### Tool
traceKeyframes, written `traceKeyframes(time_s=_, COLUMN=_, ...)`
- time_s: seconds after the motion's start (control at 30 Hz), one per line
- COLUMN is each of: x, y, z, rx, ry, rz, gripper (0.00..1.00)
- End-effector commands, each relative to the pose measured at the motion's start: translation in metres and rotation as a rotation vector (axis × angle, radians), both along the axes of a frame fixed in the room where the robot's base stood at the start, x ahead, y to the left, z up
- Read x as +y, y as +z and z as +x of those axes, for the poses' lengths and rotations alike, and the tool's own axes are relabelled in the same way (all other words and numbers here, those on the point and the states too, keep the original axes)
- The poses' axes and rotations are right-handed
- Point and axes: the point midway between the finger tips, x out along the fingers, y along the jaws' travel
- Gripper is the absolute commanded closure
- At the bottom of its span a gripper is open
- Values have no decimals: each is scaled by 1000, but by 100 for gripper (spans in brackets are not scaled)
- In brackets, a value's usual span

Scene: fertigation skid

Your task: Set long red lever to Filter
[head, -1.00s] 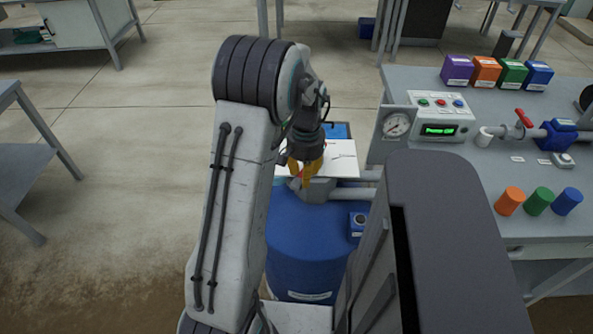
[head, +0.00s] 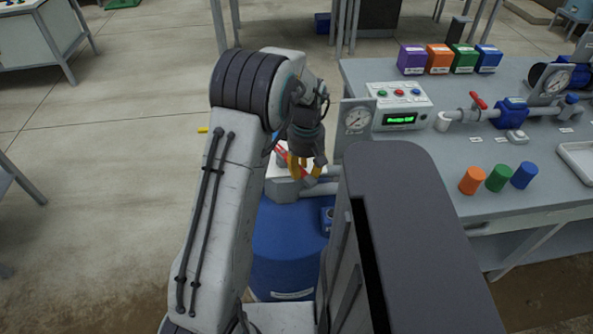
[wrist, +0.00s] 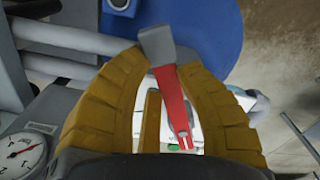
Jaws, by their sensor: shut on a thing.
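The long red lever (wrist: 172,95) runs between my gripper's two yellow fingers in the wrist view, with a grey block (wrist: 157,45) at its far end. My gripper (wrist: 168,68) is shut on the lever. In the head view my gripper (head: 297,168) is above the blue drum, and a short piece of the red lever (head: 281,151) shows beside the fingers. A white plate with a green patch (wrist: 173,147) lies behind the lever. I cannot read any Filter label, so the lever's setting cannot be told.
A gauge (head: 357,119) and a control box (head: 400,107) are close on the right. The bench holds a smaller red-handled valve (head: 478,100) and coloured caps (head: 498,178). The floor at left is open.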

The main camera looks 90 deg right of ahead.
Motion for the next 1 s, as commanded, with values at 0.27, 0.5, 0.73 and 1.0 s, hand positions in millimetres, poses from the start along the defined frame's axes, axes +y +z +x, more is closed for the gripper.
traceKeyframes(time_s=0.27, x=-16, y=-1, z=-17, rx=-4, ry=259, rz=6, gripper=100)
traceKeyframes(time_s=0.5, x=-31, y=-2, z=-26, rx=-4, ry=454, rz=6, gripper=100)
traceKeyframes(time_s=0.73, x=-42, y=-2, z=-30, rx=-4, ry=585, rz=6, gripper=100)
traceKeyframes(time_s=1.0, x=-49, y=-3, z=-32, rx=-3, ry=664, rz=5, gripper=100)
